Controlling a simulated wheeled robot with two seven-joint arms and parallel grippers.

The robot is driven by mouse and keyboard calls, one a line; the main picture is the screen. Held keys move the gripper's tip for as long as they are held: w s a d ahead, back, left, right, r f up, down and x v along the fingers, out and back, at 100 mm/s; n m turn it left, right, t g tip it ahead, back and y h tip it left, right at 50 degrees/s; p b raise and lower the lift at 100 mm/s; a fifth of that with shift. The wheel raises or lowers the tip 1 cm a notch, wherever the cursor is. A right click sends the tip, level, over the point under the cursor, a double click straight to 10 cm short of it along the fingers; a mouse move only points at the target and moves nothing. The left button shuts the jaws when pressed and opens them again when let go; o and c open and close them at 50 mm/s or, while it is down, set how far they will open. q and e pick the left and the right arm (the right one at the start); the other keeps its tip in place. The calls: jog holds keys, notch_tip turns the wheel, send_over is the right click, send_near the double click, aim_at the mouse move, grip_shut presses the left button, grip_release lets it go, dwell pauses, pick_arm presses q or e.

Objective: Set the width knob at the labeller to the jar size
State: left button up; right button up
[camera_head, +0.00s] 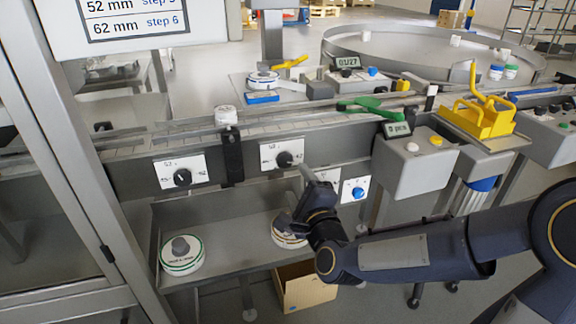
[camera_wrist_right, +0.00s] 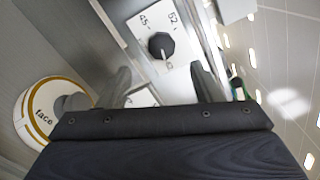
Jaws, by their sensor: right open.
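A dark knob (camera_head: 284,159) sits on a white scale plate in the middle of the front panel. A similar dark knob (camera_head: 182,177) is on a plate further left. A third plate is mostly hidden behind my right gripper (camera_head: 318,180). In the right wrist view, a dark knob (camera_wrist_right: 161,46) sits on a white plate (camera_wrist_right: 180,67) marked 45 and 62, beyond the open fingers of my right gripper (camera_wrist_right: 163,83) and apart from them. A size chart (camera_head: 135,17) at upper left shows 52 mm and 62 mm with steps. My left gripper is out of view.
A blue knob (camera_head: 358,192) is right of my gripper. Below, a tray (camera_head: 225,262) holds a green-rimmed reel (camera_head: 183,256) and another reel (camera_head: 287,232). A grey control box (camera_head: 412,165) juts out on the right.

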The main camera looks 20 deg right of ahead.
aim_at(286, 163)
jog(key=w, duration=0.8)
jog(key=shift+a, duration=0.1)
jog(key=shift+s, duration=0.1)
jog(key=c, duration=1)
